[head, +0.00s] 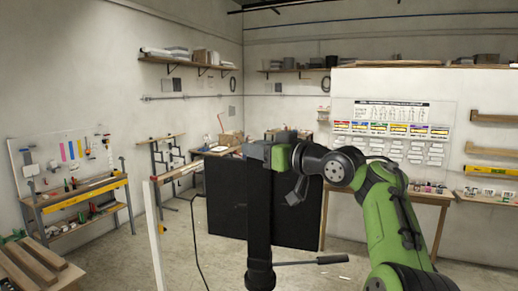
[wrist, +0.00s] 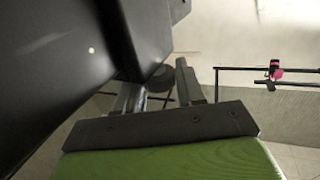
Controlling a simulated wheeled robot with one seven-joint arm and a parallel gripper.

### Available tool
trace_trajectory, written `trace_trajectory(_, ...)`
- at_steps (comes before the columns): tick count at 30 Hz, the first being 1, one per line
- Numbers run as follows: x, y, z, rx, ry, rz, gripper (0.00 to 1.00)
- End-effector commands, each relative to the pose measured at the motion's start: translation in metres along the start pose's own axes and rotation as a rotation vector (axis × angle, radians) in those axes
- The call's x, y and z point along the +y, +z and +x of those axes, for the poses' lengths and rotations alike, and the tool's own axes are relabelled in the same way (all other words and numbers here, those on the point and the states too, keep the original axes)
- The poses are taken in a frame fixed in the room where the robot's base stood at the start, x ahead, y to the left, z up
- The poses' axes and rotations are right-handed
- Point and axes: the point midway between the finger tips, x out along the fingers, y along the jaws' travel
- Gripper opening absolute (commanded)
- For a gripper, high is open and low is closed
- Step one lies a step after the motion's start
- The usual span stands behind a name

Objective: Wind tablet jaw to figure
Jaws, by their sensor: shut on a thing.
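A black upright stand (head: 260,225) is in the middle of the head view, with a wide black panel (head: 222,200) behind it. A thin dark lever with a handle (head: 330,260) sticks out to the right, low on the stand. I cannot make out which part is the tablet jaw, and no figure or mark can be read. My gripper (head: 262,151) is at the top of the stand. In the wrist view, my gripper (wrist: 160,92) has its metal fingers on either side of a dark piece (wrist: 157,88), shut on it. A large dark surface fills the left of that view.
A workbench (head: 85,195) with a tool board stands at the left. Wooden planks (head: 30,268) lie at the lower left. A wooden table (head: 435,197) is behind my arm. A black cable hangs left of the panel. Grey floor is open at the left centre.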

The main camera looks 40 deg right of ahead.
Motion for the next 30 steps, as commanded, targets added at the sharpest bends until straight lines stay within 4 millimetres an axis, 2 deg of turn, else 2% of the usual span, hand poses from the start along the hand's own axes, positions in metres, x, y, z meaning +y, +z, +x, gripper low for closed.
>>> trace_trajectory(5, -0.0019, 0.0035, 0.0008, -0.002, 0.047, -0.005, 0.07)
trace_trajectory(15, -0.0017, 0.0031, 0.0007, 0.001, 0.277, -0.002, 0.07)
trace_trajectory(24, 0.0002, 0.0015, 0.0002, -0.005, 0.286, 0.002, 0.07)
trace_trajectory(25, 0.0002, 0.0016, 0.0002, -0.005, 0.286, 0.002, 0.42)
trace_trajectory(28, 0.0003, 0.0012, 0.0002, -0.004, 0.286, 0.001, 0.57)
trace_trajectory(30, 0.0002, 0.0010, 0.0001, -0.004, 0.286, 0.001, 0.57)
